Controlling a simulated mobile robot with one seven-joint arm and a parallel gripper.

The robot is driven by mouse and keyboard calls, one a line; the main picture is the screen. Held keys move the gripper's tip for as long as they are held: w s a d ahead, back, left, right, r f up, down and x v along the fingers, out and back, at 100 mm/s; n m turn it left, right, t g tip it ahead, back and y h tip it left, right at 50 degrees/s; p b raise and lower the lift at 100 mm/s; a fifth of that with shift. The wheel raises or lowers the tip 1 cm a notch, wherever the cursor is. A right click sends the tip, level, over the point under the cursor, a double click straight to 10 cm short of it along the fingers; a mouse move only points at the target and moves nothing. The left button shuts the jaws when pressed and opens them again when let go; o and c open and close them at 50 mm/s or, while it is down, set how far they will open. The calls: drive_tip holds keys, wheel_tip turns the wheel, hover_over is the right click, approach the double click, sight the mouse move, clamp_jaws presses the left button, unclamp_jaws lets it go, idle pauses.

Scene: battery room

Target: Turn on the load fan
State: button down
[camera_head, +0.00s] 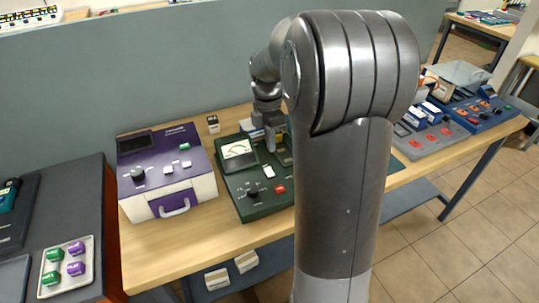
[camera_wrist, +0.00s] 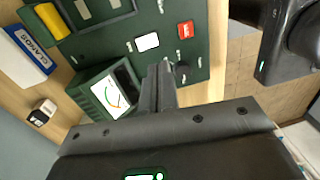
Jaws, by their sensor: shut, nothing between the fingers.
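My gripper (camera_head: 271,145) is shut and empty above the dark green tester (camera_head: 240,200). In the wrist view its closed fingers (camera_wrist: 160,72) are over the green panel (camera_wrist: 118,40), beside the analogue meter (camera_wrist: 113,94) and a black knob (camera_wrist: 182,73) partly hidden behind them. The panel has a white rocker (camera_wrist: 148,42) and a red rocker (camera_wrist: 185,30); both also show in the head view, white (camera_head: 268,171) and red (camera_head: 279,188). I cannot tell which control belongs to a load fan, and no fan is clearly visible. Whether the fingers touch the panel is unclear.
A purple and white case (camera_head: 185,207) stands left of the tester. A blue and white box (camera_wrist: 27,55) and a small black and white block (camera_wrist: 42,112) lie near it. Grey and blue panels (camera_head: 435,138) stand at right. My arm hides the table's middle.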

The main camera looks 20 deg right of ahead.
drive_tip(key=shift+s+r, duration=0.15)
drive_tip(key=shift+r, duration=0.95)
drive_tip(key=shift+s+r, duration=0.1)
drive_tip(key=shift+r, duration=1)
drive_tip(key=s+a+r+m+t, duration=0.1)
drive_tip(key=s+a+m+t, duration=0.1)
drive_tip(key=s+m, duration=0.4)
drive_tip(key=s+a+r+m+t, duration=0.1)
drive_tip(key=s+a+m+t, duration=0.1)
drive_tip(key=s+a+m, duration=0.3)
drive_tip(key=s+a+r+m+t, duration=0.2)
drive_tip(key=s+a+m+t, duration=0.1)
drive_tip(key=s+m, duration=0.4)
drive_tip(key=s+a, duration=0.1)
drive_tip(key=s, duration=0.2)
drive_tip(key=shift+a, duration=0.25)
drive_tip(key=c, duration=2.2)
unclamp_jaws()
